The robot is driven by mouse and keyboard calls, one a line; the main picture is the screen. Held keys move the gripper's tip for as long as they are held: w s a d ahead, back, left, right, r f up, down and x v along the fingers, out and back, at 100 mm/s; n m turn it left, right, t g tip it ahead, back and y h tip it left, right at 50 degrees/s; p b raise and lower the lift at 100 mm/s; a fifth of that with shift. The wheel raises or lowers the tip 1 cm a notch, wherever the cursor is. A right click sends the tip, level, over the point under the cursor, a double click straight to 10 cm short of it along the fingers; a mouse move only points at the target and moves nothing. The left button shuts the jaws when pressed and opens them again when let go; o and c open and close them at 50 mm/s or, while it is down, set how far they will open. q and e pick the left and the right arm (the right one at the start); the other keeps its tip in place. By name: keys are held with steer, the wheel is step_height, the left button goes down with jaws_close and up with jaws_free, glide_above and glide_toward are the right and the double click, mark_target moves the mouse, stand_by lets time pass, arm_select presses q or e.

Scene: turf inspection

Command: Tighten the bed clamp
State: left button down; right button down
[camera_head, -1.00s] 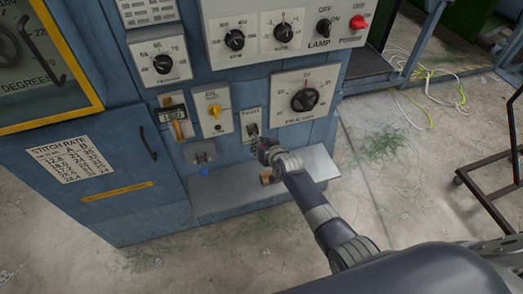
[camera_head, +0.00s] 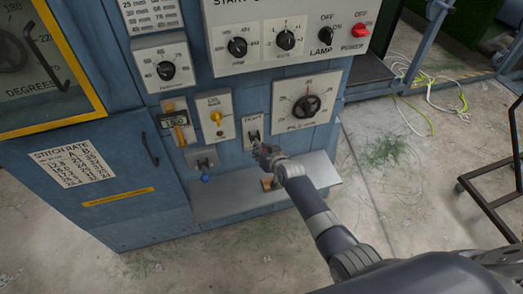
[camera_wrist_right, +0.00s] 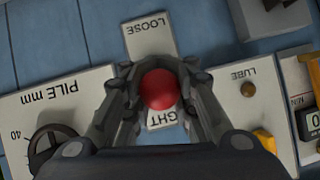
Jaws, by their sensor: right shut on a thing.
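The bed clamp is a pale plate (camera_head: 254,127) on the blue machine front, with a lever that carries a red ball knob (camera_wrist_right: 160,90). In the right wrist view the plate appears upside down, with LOOSE at the top and part of the word TIGHT below the knob. My right gripper (camera_head: 262,151) is at the lower part of the plate. In the wrist view its fingers (camera_wrist_right: 160,92) are closed around the red knob from both sides. The fingers hide much of the lever and plate. My left gripper is in neither view.
The PILE mm dial (camera_head: 306,104) is right of the clamp, and the LUBE panel (camera_head: 215,117) with a yellow knob is left. A blue knob (camera_head: 205,179) sits lower left. A metal shelf (camera_head: 240,201) juts out below. Cables (camera_head: 430,95) lie on the floor at the right.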

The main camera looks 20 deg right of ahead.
steer(key=shift+w+d+r, duration=0.1)
steer(key=shift+w+r, duration=0.4)
steer(key=shift+r, duration=0.3)
steer(key=c, duration=1.5)
jaws_free()
steer(key=shift+o, duration=0.5)
steer(key=shift+s+f, duration=0.15)
steer(key=shift+f, duration=0.1)
steer(key=shift+s, duration=0.1)
steer(key=v, duration=1.2)
steer(key=shift+f, duration=0.15)
